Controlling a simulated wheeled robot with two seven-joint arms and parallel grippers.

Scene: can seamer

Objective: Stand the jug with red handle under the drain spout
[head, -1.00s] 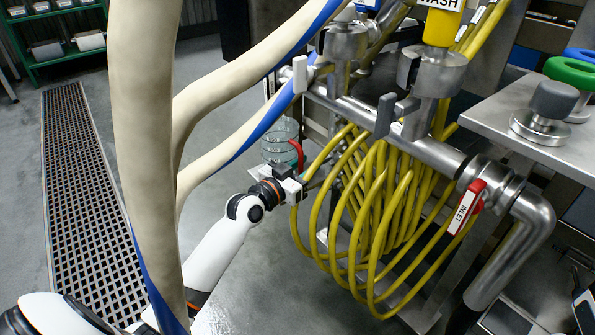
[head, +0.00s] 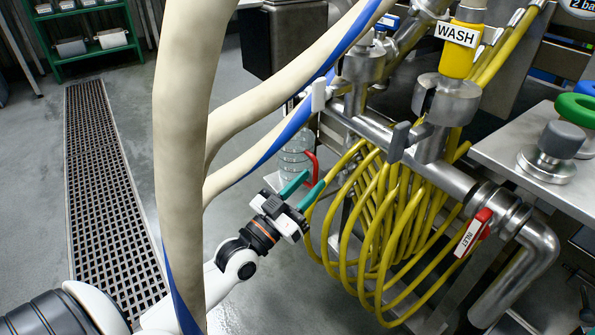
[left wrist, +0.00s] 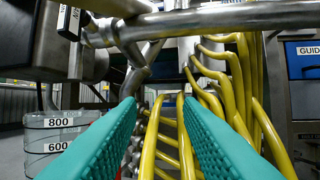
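The clear jug (head: 294,160) with its red handle (head: 313,164) stands behind the pale hoses and beside the yellow coil, partly hidden. In the left wrist view the clear jug (left wrist: 58,132), marked 800 and 600, is at the left, outside the left finger. My left gripper (head: 312,180) is open, with its teal fingers apart just in front of the jug. In the left wrist view the fingers (left wrist: 160,108) have yellow hose loops beyond the gap and no jug between them. I cannot single out the drain spout with certainty. My right gripper is not in view.
The yellow hose coil (head: 385,225) hangs close to the right of my left gripper. A steel pipe (head: 440,155) with a red INLET lever (head: 473,233) runs above it. Thick pale hoses (head: 185,130) cross the view. A floor grate (head: 105,185) lies at the left.

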